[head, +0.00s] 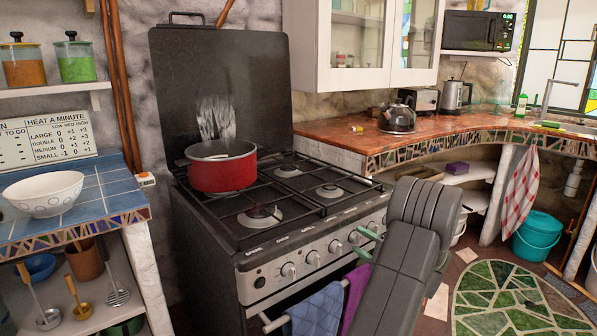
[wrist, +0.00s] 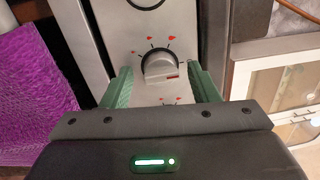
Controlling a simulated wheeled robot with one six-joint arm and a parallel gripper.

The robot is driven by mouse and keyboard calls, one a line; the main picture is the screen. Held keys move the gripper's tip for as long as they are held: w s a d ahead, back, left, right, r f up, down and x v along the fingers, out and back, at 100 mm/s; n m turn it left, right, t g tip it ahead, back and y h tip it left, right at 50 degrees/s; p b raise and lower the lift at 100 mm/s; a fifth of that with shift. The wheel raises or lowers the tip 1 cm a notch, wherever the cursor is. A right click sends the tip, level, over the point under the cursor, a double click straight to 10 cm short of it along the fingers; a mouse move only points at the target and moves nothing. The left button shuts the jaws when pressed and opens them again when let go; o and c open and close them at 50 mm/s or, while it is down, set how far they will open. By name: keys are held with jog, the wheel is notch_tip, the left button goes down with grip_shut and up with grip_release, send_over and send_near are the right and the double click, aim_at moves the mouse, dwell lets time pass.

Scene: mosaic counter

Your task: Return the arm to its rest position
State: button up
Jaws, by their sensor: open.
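My arm (head: 395,262) reaches up from the bottom of the head view, in front of the stove (head: 262,255). My gripper (head: 368,242) has green fingers and points at the stove's front panel. In the wrist view my gripper (wrist: 163,82) is open, with one finger at each side of a silver stove knob (wrist: 160,66). Small gaps seem to show between the knob and the fingers. No object is held.
A red pot (head: 222,172) stands on the back left burner. A blue towel (head: 308,312) and a purple towel (head: 355,292) hang on the oven handle; the purple one also shows in the wrist view (wrist: 35,95). A blue-tiled counter with a white bowl (head: 44,194) is at left.

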jog(key=n, duration=0.5)
jog(key=shift+n+g, duration=0.3)
jog(key=shift+n, duration=0.1)
jog(key=shift+r, duration=0.1)
